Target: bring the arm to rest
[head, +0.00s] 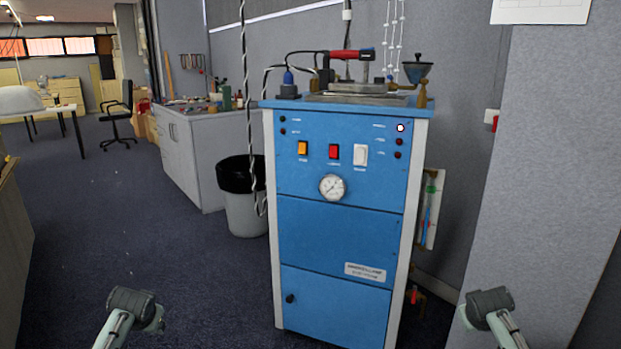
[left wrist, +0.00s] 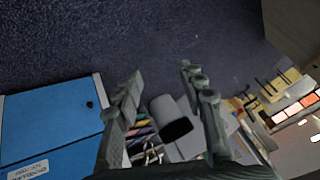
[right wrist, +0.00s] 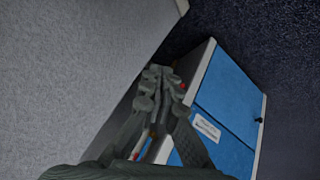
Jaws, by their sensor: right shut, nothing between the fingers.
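My left gripper (left wrist: 161,78) shows in the left wrist view with its two fingers well apart and nothing between them. My right gripper (right wrist: 160,74) shows in the right wrist view with its fingertips together and empty. In the head view only parts of my two arms show, at the bottom left and bottom right corners; the fingers are not visible there. Neither gripper touches anything that I can see.
A blue cabinet machine (head: 338,240) stands ahead; it also shows in the left wrist view (left wrist: 50,125) and right wrist view (right wrist: 228,100). A bin (head: 245,212) stands left of it, near a grey workbench (head: 182,160). A grey wall (head: 555,170) is at right. Carpet is clear at left.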

